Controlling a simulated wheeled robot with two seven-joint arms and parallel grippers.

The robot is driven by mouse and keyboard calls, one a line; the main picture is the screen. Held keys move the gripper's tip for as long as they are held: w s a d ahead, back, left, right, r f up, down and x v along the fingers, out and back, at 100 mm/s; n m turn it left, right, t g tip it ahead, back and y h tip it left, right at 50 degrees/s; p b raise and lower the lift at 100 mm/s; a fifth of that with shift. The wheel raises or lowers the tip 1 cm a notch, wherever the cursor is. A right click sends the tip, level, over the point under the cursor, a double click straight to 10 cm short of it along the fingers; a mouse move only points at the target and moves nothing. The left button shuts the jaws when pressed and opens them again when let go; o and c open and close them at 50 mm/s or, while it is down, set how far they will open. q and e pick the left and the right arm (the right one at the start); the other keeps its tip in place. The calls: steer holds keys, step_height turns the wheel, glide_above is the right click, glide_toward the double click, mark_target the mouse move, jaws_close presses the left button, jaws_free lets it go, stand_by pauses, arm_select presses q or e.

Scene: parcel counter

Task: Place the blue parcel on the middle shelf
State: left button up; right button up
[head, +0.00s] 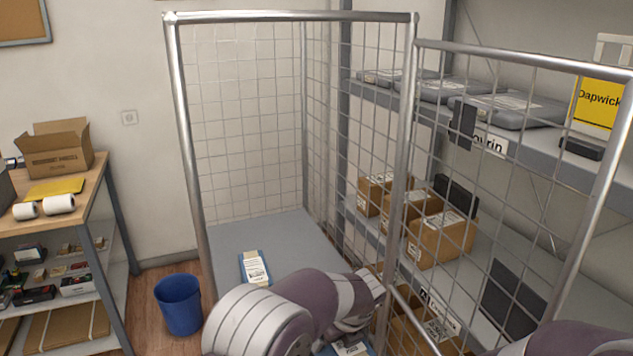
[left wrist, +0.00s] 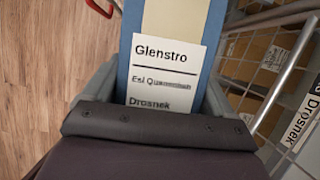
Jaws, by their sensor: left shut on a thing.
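The left wrist view shows a blue parcel (left wrist: 124,62) with a tan strip and a white label reading "Glenstro" and "Drosnek". The grey fingers of my left gripper (left wrist: 160,85) are shut on its two sides. In the head view my left arm reaches over the wire cage's base, and a blue-edged, labelled thing (head: 352,349) shows partly under its wrist. Another blue parcel (head: 254,269) with a white label lies on the cage's grey base. The middle shelf (head: 480,275) is behind mesh at the right, holding several cartons and dark flat items. My right gripper is out of view.
The cage's metal posts and mesh (head: 404,150) stand between my left arm and the shelves. Grey parcels (head: 510,108) lie on the upper shelf. A blue bin (head: 180,305) and a packing bench (head: 95,195) are at the left. Bare middle-shelf space shows right of the cartons.

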arm_select(q)
steer(key=a, duration=0.1)
steer(key=a+f+n, duration=0.1)
steer(key=a+n, duration=0.1)
steer(key=shift+w+a+f+g+y, duration=0.1)
steer(key=shift+w+f+g+y, duration=0.05)
steer(key=shift+f+g+y, duration=0.2)
steer(key=s+a+f+n+g+p, duration=0.1)
steer(key=s+a+f+n+g, duration=0.1)
steer(key=s+a+n, duration=0.4)
steer(key=s+a+f+n+g+p, duration=0.2)
steer(key=s+a+n+g, duration=0.3)
steer(key=a+n, duration=0.8)
steer(key=s+f+n, duration=0.1)
steer(key=n, duration=0.3)
steer(key=shift+s+a+f+p, duration=0.2)
steer(key=shift+a+p, duration=0.1)
steer(key=shift+a, duration=0.1)
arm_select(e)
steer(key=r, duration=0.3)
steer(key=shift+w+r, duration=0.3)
